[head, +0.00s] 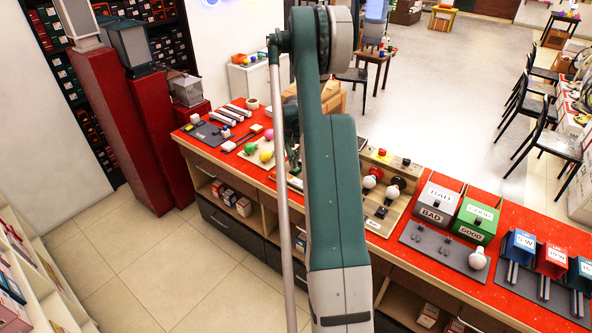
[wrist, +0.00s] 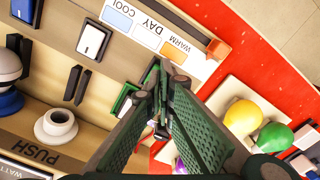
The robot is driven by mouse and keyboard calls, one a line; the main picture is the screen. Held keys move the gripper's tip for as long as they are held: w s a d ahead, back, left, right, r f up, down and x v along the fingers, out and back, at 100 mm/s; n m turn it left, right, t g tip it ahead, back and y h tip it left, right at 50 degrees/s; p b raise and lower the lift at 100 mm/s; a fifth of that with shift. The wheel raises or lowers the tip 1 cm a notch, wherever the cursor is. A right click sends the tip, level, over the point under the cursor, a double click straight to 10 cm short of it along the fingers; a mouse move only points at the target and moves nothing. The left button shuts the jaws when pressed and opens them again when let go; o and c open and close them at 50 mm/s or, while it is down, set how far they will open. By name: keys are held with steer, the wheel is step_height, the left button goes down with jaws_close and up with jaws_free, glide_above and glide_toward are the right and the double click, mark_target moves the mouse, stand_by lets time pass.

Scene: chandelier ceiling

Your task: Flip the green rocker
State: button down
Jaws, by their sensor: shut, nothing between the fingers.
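The green rocker (wrist: 122,100) shows in the wrist view as a pale switch in a green frame on a tan panel (wrist: 60,40). Its right part is hidden behind my fingers. My gripper (wrist: 160,98) is shut and empty, with its fingertips over or right beside the rocker's right side. I cannot tell whether they touch it. Which way the rocker is tipped is also unclear. In the head view my arm hides the rocker and the fingertips.
A white socket (wrist: 57,127) and dark prongs (wrist: 77,84) are left. Yellow (wrist: 243,117) and green (wrist: 273,137) bulbs stand right, past a red counter strip.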

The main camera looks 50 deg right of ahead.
steer(key=shift+f+b, duration=0.7)
steer(key=shift+f, duration=0.4)
stand_by(1.0)
steer(key=shift+r, duration=0.15)
steer(key=shift+r+p, duration=0.85)
steer(key=shift+r, duration=2.5)
steer(key=shift+a, duration=0.1)
